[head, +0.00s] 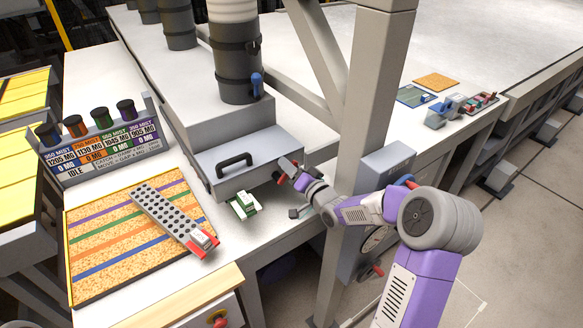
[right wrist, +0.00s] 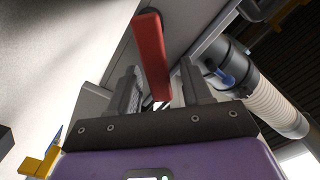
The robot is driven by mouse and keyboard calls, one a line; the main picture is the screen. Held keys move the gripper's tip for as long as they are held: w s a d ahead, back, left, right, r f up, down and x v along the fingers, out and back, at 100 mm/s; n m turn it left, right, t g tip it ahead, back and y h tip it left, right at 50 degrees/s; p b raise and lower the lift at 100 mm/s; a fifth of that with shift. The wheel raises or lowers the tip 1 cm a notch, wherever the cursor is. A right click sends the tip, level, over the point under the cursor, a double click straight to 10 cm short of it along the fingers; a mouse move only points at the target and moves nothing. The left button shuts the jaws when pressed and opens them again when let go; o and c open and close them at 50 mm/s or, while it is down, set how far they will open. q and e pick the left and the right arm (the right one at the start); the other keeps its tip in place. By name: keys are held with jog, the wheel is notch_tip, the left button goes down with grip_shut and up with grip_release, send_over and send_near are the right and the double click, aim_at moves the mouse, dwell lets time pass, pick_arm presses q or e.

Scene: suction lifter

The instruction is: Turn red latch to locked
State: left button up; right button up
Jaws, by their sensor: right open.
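The red latch (right wrist: 150,48) shows in the right wrist view as a long red handle at the upper middle. Its lower end reaches into the gap between my right fingers. My right gripper (right wrist: 160,88) is open, with one dark finger on each side of the latch's lower part; contact cannot be told. In the head view my right gripper (head: 284,172) is at the right front corner of the grey drawer unit (head: 255,150), and the latch is mostly hidden there. My left gripper is not in view.
A black handle (head: 234,160) is on the drawer unit. A ribbed hose (head: 233,50) rises behind. A grey post (head: 365,100) stands close to my right arm. A perforated bar (head: 168,215) lies on the striped board (head: 95,245). A small green-and-white item (head: 243,204) lies before the drawer.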

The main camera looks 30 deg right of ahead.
grip_shut()
dwell(0.4)
